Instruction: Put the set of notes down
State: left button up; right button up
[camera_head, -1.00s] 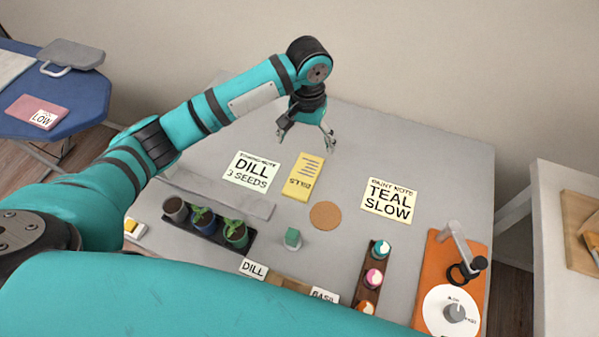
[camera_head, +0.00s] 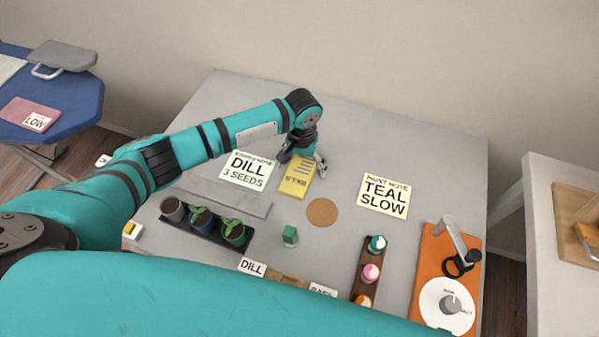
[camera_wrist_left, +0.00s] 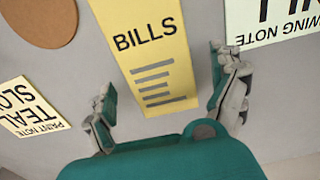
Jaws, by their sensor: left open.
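The set of notes is a yellow pad (camera_head: 294,184) marked BILLS, lying on the grey table (camera_head: 400,140) between the dill note and the teal note. In the left wrist view the pad (camera_wrist_left: 152,45) fills the middle, with its lettering and grey lines in sight. My left gripper (camera_head: 302,161) is open over the pad's far end. In the wrist view its fingers (camera_wrist_left: 162,72) stand apart, one on each side of the pad, with gaps between. Whether the fingertips touch the table I cannot tell. My right gripper is not in view.
The dill note (camera_head: 248,169) lies left of the pad, the teal note (camera_head: 383,194) right. A cork disc (camera_head: 322,212) and a small green block (camera_head: 290,235) are nearer. A tray of potted seedlings (camera_head: 207,236), a paint-pot rack (camera_head: 357,280) and an orange dial board (camera_head: 431,262) stand in front.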

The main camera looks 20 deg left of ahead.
pick_arm(q)
jog(key=shift+r, duration=0.1)
jog(key=c, duration=1.5)
